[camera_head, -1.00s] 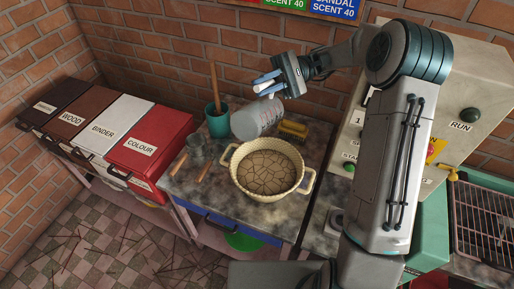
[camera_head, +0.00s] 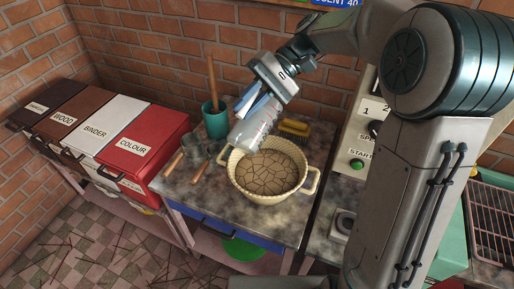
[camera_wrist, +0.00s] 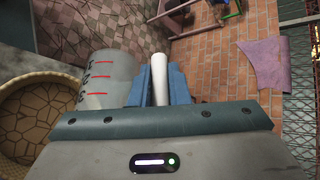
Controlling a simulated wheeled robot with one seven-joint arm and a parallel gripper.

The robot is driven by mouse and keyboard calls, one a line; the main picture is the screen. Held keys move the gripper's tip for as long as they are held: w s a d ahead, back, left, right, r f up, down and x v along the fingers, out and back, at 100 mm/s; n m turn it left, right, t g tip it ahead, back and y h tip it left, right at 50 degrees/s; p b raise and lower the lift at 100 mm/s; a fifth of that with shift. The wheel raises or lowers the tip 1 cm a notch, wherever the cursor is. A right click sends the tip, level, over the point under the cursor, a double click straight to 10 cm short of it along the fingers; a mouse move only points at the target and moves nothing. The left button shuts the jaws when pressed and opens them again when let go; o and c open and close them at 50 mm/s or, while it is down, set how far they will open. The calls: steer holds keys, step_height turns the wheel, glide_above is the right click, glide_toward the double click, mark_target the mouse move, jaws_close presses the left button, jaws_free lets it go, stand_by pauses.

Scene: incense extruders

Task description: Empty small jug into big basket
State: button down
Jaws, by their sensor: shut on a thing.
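The small jug (camera_head: 254,132) is grey and see-through with red measuring marks. It is tilted above the back left rim of the big basket, its lower end toward the front left. My gripper (camera_head: 252,100) is shut on the jug's white handle. In the wrist view the handle (camera_wrist: 160,78) lies between my blue fingers, with the jug body (camera_wrist: 105,88) to their left. The big basket (camera_head: 237,183) is cream, round and two-handled, and stands on the table with a cracked brown mass inside. It also shows at the left of the wrist view (camera_wrist: 28,84). I cannot see what is in the jug.
A teal pot (camera_head: 216,121) with a wooden stick stands behind and left. Wooden-handled tools (camera_head: 197,170) lie left of the basket, a yellow brush (camera_head: 294,128) behind it. Labelled bins, including a red one (camera_head: 150,140), stand left. The table front (camera_head: 225,205) is clear.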

mark_target(242, 145)
steer(key=f+t+h+b, duration=0.1)
steer(key=f+b, duration=0.2)
steer(key=s+f+n+t+h+b, duration=0.1)
steer(key=f+t+b, duration=0.1)
steer(key=b, duration=0.2)
steer(key=a+f+t+h+b, duration=0.1)
steer(key=f+t+h+b, duration=0.1)
steer(key=f+b, duration=0.1)
steer(key=shift+s+f, duration=0.25)
steer(key=shift+f, duration=0.1)
steer(key=f+t+b, duration=0.1)
steer(key=b, duration=0.1)
steer(key=f+t+h+b, duration=0.1)
steer(key=f+b, duration=0.1)
steer(key=b, duration=0.1)
steer(key=f+n+t+h+b, duration=0.1)
steer(key=f+t+b, duration=0.1)
steer(key=b, duration=0.1)
steer(key=shift+s+a, duration=0.25)
steer(key=shift+s, duration=0.15)
step_height(242, 145, up, 4)
steer(key=shift+s+f+t+h+p, duration=0.15)
steer(key=shift+f+t+h+p, duration=0.15)
steer(key=shift+t+h, duration=0.6)
steer(key=shift+s+f, duration=0.1)
